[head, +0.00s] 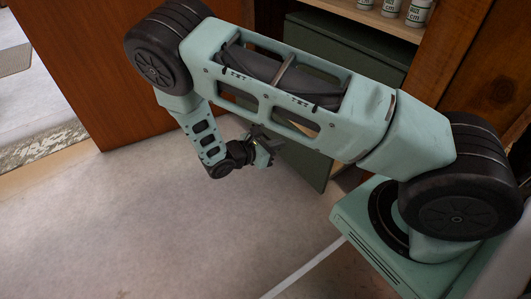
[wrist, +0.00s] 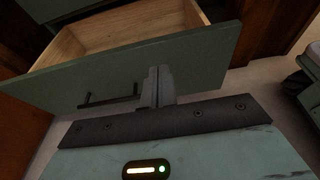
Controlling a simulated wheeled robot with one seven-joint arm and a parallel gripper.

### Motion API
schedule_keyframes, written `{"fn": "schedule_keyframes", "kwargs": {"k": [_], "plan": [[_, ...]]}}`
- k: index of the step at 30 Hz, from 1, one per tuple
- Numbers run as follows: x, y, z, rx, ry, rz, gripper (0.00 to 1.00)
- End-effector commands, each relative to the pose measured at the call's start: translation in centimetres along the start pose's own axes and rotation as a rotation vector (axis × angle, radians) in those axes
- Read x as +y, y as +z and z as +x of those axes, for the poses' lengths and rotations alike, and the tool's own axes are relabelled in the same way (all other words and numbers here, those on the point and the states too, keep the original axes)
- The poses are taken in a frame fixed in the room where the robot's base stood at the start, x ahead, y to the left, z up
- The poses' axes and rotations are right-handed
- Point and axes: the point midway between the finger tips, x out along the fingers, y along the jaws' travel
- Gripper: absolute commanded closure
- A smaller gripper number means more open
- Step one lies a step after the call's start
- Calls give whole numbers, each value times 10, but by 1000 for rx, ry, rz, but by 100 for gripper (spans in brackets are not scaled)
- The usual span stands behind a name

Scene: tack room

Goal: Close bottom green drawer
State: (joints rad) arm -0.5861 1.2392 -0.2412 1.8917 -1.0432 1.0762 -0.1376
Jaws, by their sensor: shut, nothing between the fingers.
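The bottom green drawer (wrist: 200,52) stands open in the wrist view, with its pale wooden inside (wrist: 130,30) showing and a dark bar handle (wrist: 108,98) on its front. In the head view part of its green front (head: 304,160) shows low beside the cabinet, partly covered by my arm. My gripper (wrist: 158,80) is shut and empty. Its fingertips are at the drawer front, right of the handle in the wrist view; I cannot tell if they touch it. In the head view my gripper (head: 264,148) is just left of the drawer front.
Above the drawer is a dark green cabinet part (head: 335,45), and a shelf with several white labelled bottles (head: 391,8). A brown wooden panel (head: 85,60) stands at the left. The pale floor (head: 170,220) in front is clear.

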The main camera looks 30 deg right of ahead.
Motion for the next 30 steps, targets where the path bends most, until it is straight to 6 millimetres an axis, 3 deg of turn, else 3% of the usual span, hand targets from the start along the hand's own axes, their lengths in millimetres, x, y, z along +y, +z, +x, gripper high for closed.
{"fn": "schedule_keyframes", "kwargs": {"k": [3,12,30], "plan": [[-1,-6,27,0,-4,2,100],[0,8,59,0,-1,2,100],[0,14,66,0,0,1,100]]}}
